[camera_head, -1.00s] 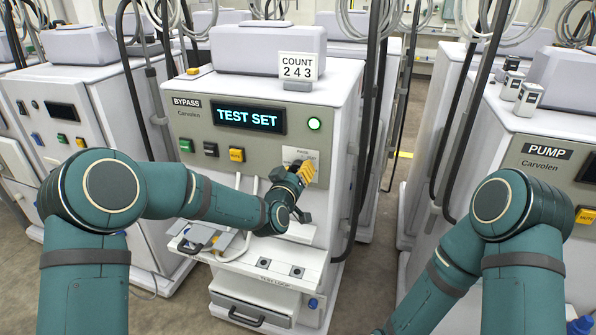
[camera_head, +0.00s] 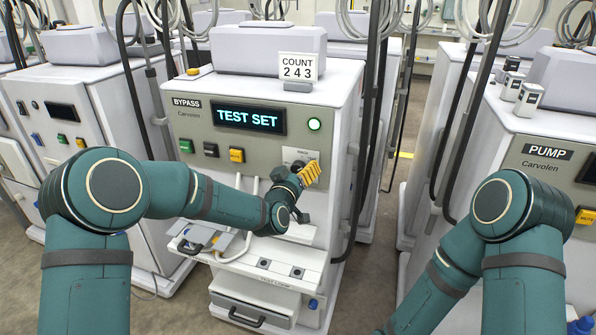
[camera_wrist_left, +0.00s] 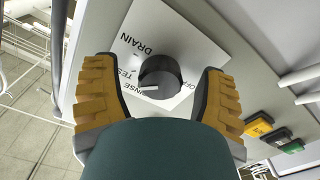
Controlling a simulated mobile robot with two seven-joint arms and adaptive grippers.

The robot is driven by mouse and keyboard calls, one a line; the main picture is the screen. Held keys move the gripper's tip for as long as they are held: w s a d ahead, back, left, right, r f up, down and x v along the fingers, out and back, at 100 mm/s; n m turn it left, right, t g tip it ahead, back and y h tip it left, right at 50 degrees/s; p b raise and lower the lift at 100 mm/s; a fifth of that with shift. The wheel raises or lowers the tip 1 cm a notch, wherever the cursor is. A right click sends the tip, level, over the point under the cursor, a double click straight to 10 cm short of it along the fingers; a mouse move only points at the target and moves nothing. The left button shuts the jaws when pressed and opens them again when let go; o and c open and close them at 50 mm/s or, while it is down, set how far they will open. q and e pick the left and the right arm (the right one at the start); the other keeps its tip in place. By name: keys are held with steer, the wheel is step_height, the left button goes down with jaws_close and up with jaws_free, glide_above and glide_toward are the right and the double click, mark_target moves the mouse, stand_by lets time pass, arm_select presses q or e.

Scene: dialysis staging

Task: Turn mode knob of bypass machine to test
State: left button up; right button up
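The bypass machine (camera_head: 255,150) stands in the middle of the head view, with TEST SET on its display (camera_head: 248,118) and a lit green lamp (camera_head: 314,124). Its mode knob (camera_wrist_left: 160,77) is dark and round with a white pointer mark, on a white label plate (camera_wrist_left: 178,37). DRAIN, TEST and a partly hidden word ending in NSE are readable. The pointer faces the TEST and NSE side; its exact alignment is hard to tell. My left gripper (camera_head: 310,172) is at the plate. In the wrist view its yellow fingers (camera_wrist_left: 155,85) are apart on either side of the knob, with gaps visible. My right gripper is out of view.
A shelf (camera_head: 270,268) with clips juts out below the knob. Green, black and yellow buttons (camera_head: 237,155) lie left of it. A dark hose (camera_head: 366,130) hangs at the machine's right side. The pump machine (camera_head: 545,140) stands at the right.

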arm_select(q)
steer(key=shift+s, duration=0.1)
steer(key=v, duration=1.1)
steer(key=shift+s+a, duration=0.2)
steer(key=shift+s, duration=0.15)
